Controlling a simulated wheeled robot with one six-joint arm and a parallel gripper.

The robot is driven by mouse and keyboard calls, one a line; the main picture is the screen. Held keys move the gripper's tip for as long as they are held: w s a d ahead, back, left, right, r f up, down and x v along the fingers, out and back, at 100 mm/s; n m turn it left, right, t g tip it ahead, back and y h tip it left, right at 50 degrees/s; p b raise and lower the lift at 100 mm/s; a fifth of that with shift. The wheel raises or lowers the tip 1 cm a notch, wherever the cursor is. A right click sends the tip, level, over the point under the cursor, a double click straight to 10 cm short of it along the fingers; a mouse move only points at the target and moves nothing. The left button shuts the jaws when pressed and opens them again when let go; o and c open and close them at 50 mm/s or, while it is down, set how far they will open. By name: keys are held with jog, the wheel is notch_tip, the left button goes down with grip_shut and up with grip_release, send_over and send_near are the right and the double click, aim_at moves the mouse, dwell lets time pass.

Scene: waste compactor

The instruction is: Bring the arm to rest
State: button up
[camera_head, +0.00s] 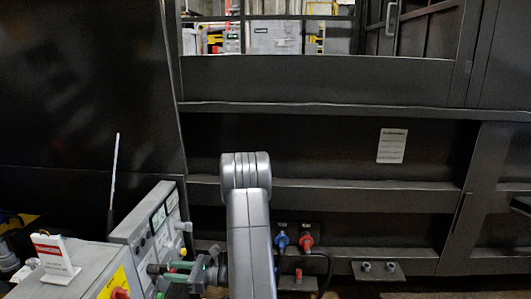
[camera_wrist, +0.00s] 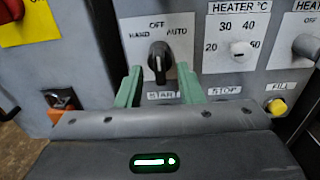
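My gripper (camera_head: 174,273) is low in the head view, left of my grey arm, in front of a grey control box (camera_head: 122,232). In the wrist view its two green fingers (camera_wrist: 159,72) stand apart. A black rotary knob (camera_wrist: 159,58), on a white plate marked HAND, OFF and AUTO, shows between the fingertips with a gap on each side. Nothing is held. I cannot tell how far the fingertips are from the panel.
Right of the knob is a heater dial (camera_wrist: 240,49); a yellow button (camera_wrist: 277,107) is below. An orange switch (camera_wrist: 60,100) is lower left. Blue (camera_head: 281,241) and red (camera_head: 306,241) plugs sit on the dark compactor wall (camera_head: 300,150). A small sign (camera_head: 54,257) stands at lower left.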

aim_at(159, 271)
jog(key=d, duration=0.8)
jog(key=a, duration=1.3)
jog(key=shift+w+a+b, duration=0.15)
jog(key=shift+b, duration=0.25)
jog(key=shift+a+f+n+b, duration=0.15)
jog(key=shift+f+n+b, duration=0.1)
jog(key=shift+n+b, duration=1.05)
jog(key=shift+n, duration=0.1)
jog(key=n+b, duration=0.4)
jog(key=n, duration=0.1)
jog(key=shift+n+b, duration=0.3)
jog(key=shift+b, duration=0.05)
jog(key=shift+d+r+n, duration=0.1)
jog(key=shift+d+n, duration=0.15)
jog(key=shift+n, duration=0.15)
jog(key=s+d+p, duration=0.1)
jog(key=d+p, duration=0.1)
jog(key=d, duration=1.1)
jog(key=shift+r, duration=0.15)
